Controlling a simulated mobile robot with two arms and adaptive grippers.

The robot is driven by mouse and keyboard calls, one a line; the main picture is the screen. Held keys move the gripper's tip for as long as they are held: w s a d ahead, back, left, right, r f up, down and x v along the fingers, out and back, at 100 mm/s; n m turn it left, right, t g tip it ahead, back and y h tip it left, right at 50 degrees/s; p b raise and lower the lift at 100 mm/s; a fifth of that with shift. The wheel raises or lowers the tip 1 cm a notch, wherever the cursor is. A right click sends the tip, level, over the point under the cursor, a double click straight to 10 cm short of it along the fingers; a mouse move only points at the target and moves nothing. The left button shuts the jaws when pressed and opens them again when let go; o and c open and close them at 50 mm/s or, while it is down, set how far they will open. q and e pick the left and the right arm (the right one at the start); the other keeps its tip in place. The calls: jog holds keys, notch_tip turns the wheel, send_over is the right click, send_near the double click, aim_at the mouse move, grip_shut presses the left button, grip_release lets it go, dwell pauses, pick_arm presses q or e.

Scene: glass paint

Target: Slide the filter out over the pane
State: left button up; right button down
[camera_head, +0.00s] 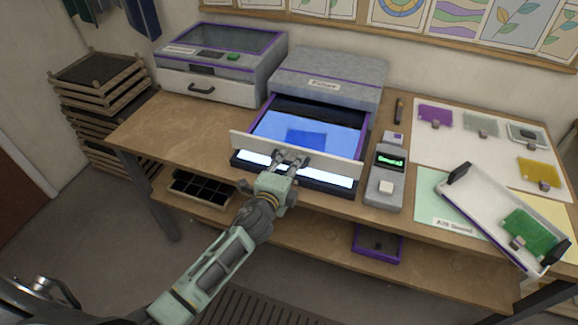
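The filter (345,135) is a light blue sheet in a purple-edged drawer frame, drawn out of the grey box (330,72) in the middle of the table. A darker blue square (306,138) shows within the blue area, perhaps the pane; I cannot tell its true colour. A lit white strip (325,181) shows below the drawer's pale front (335,163). My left gripper (290,158) is at the middle of that front, its two fingers apart. Whether they are clamped on a handle there is hidden. My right gripper is not in view.
A purple-trimmed case (221,62) stands left of the box. Right are a small device with a green display (388,160), a tilted white tray (500,215) with a green piece (532,233), and coloured samples on white board. The table's left front is clear.

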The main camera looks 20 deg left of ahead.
pick_arm(q)
jog(key=shift+s, duration=0.1)
jog(key=v, duration=1.2)
jog(key=shift+f, duration=0.1)
jog(key=s+a+f+n+g, duration=0.15)
jog(key=s+f, duration=0.25)
jog(key=f, duration=0.7)
jog(key=s+a+f+n+g+b, duration=0.1)
jog(key=s+f+n+g, duration=0.3)
jog(key=f, duration=0.7)
jog(key=s+a+f+n+g, duration=0.15)
jog(key=s+f, duration=0.35)
jog(key=f, duration=0.5)
jog(key=s+f+n+g, duration=0.2)
jog(key=s+f, duration=0.4)
jog(key=s, duration=0.4)
jog(key=s+f+n+g, duration=0.3)
jog(key=s+f, duration=0.3)
jog(key=s, duration=0.4)
jog(key=s+f+n+g+b, duration=0.1)
jog(key=s+f+n+g, duration=0.1)
jog(key=s+f+n, duration=0.2)
jog(key=s+f, duration=0.3)
jog(key=s, duration=0.3)
jog(key=shift+s+g+y, duration=0.3)
jog(key=shift+s, duration=0.05)
jog(key=shift+d, duration=0.15)
